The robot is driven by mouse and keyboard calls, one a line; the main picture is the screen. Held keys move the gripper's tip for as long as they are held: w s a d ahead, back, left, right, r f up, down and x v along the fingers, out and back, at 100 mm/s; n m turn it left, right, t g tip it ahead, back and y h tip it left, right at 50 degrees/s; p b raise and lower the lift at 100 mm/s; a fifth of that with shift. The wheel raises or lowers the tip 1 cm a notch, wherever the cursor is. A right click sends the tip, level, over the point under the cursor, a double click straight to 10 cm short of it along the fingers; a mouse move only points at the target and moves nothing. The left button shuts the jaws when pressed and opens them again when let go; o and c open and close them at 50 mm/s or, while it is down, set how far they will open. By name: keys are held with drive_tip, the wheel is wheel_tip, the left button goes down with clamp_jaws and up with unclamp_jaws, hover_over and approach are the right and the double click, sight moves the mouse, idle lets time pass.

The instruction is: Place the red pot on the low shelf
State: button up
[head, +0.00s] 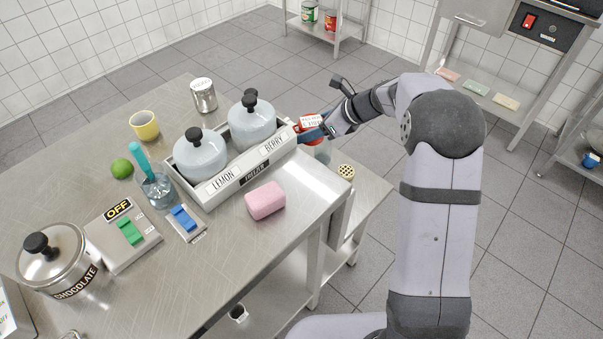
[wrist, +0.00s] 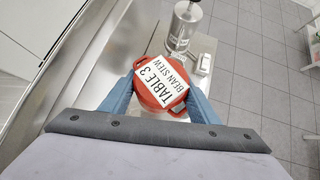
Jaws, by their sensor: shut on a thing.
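In the head view the pot (head: 312,139) shows only partly, behind the right end of the tray on the table, in my gripper (head: 315,130). The low shelf (head: 374,197) is a metal surface beside the table's right end, below the table top. The pot appears over or near this shelf (wrist: 208,43); I cannot tell whether it touches it.
A metal canister (wrist: 183,27) and a small white object (wrist: 205,63) stand just beyond the pot. A shaker with a dotted top (head: 346,172) shows by the table edge. On the table are a tray (head: 245,178) with grey-blue pots and a pink block (head: 265,200).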

wheel_tip(320, 180, down, 8)
drive_tip(key=s+d+n+g+b, duration=0.1)
drive_tip(key=n+b, duration=0.1)
drive_tip(key=b, duration=0.3)
drive_tip(key=shift+s+d+f+y, duration=0.15)
drive_tip(key=shift+s+d+y, duration=0.2)
drive_tip(key=shift+d+y, duration=0.05)
drive_tip(key=shift+f+b, duration=0.8)
drive_tip(key=shift+f, duration=4.15)
drive_tip(key=shift+f, duration=0.15)
drive_tip(key=o, duration=1.3)
drive_tip(key=shift+s+d+r, duration=0.1)
drive_tip(key=shift+r, duration=0.15)
drive_tip(key=shift+g, duration=0.3)
drive_tip(key=p+v, duration=0.1)
drive_tip(key=v, duration=1)
drive_tip(key=shift+s+d+r, duration=0.15)
drive_tip(key=shift+d, duration=0.1)
